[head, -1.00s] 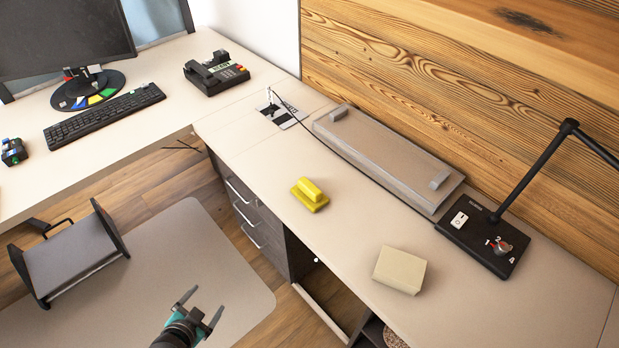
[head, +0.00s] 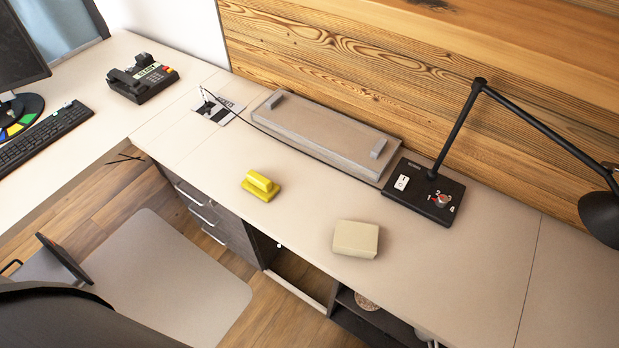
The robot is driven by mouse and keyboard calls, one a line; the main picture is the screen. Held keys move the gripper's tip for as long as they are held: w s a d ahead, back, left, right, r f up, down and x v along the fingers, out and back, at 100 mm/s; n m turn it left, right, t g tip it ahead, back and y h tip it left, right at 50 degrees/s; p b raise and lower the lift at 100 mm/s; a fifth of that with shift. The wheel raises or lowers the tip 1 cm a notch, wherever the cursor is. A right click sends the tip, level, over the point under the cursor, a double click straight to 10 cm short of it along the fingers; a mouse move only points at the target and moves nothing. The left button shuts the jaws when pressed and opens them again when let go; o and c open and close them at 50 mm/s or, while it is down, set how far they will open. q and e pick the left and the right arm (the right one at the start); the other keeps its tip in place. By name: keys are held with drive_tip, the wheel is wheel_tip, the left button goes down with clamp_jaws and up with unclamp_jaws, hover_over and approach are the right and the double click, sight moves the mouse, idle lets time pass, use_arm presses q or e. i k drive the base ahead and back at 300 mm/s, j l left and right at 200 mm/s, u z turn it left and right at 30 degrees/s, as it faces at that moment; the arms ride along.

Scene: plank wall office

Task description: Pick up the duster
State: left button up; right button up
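The duster looks to be the yellow block with a raised grip on a flat base (head: 261,185). It lies on the light-topped side desk (head: 440,260), left of a beige block and near the desk's front edge above the drawers. It is fully visible and nothing touches it from above. Neither of my grippers shows in the head view now, so their distance from the duster cannot be seen.
A beige block (head: 356,239) sits right of the duster. Behind are a long grey tray-like box (head: 320,135) and a black lamp base (head: 424,191) with a jointed arm. A telephone (head: 143,78) and keyboard (head: 40,138) are at left. The desktop around the duster is clear.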

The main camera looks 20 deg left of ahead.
sight(255, 183)
drive_tip(key=j+z, duration=0.25)
drive_tip(key=z, duration=0.2)
drive_tip(key=j+z, duration=0.3)
drive_tip(key=z, duration=0.15)
drive_tip(key=k+j+z, duration=0.1)
drive_tip(key=z, duration=0.3)
drive_tip(key=k+j+z, duration=0.1)
drive_tip(key=j+z, duration=0.35)
drive_tip(key=l, duration=0.1)
